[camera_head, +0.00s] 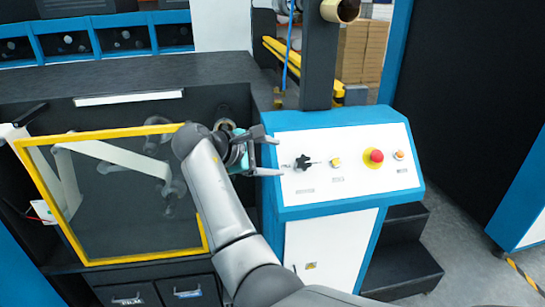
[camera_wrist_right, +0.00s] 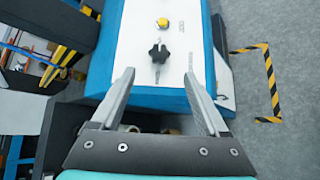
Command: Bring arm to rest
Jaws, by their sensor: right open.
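My right gripper (camera_head: 268,153) is open and empty in the head view, just left of the blue and white control panel (camera_head: 345,195). Its fingers point right, toward the black star-shaped knob (camera_head: 302,163). In the right wrist view the open fingers (camera_wrist_right: 165,98) lie over the near edge of the panel. The black knob (camera_wrist_right: 159,54) is beyond the fingertips and apart from them. My right arm (camera_head: 225,215) reaches up from the bottom of the head view. My left gripper does not show in either view.
The panel also carries a yellow button (camera_head: 336,162), a red emergency button (camera_head: 376,156) and an orange button (camera_head: 398,155). A yellow-framed clear guard (camera_head: 112,259) is at the left. Black steps (camera_head: 400,262) stand to the right. A dark post (camera_head: 317,60) rises behind the panel.

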